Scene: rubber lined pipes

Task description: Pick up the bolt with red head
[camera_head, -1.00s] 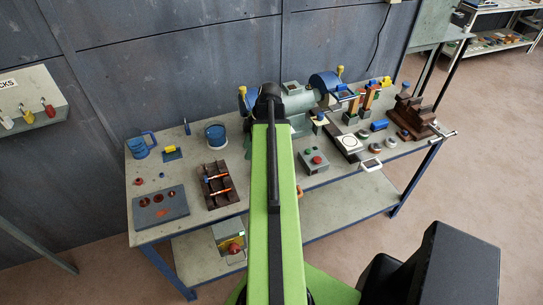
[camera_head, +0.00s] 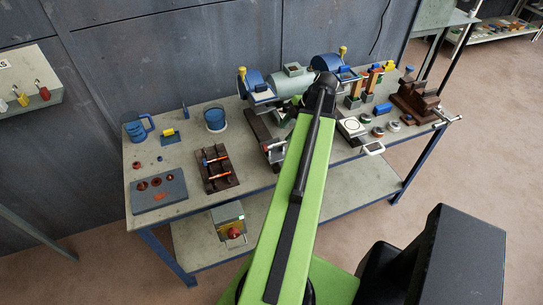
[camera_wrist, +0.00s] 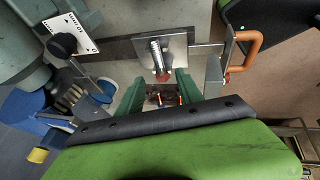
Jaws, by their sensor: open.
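My gripper (camera_wrist: 157,80) shows there as two green fingers, open and empty. In the head view, my green arm hides the gripper, and I cannot make out this bolt clearly.
A blue grinder (camera_wrist: 40,115) is close on the left of the wrist view, and an orange handle (camera_wrist: 243,50) on the right. In the head view, a brown rack (camera_head: 217,170) and a grey holed block (camera_head: 159,190) sit on the left of the bench.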

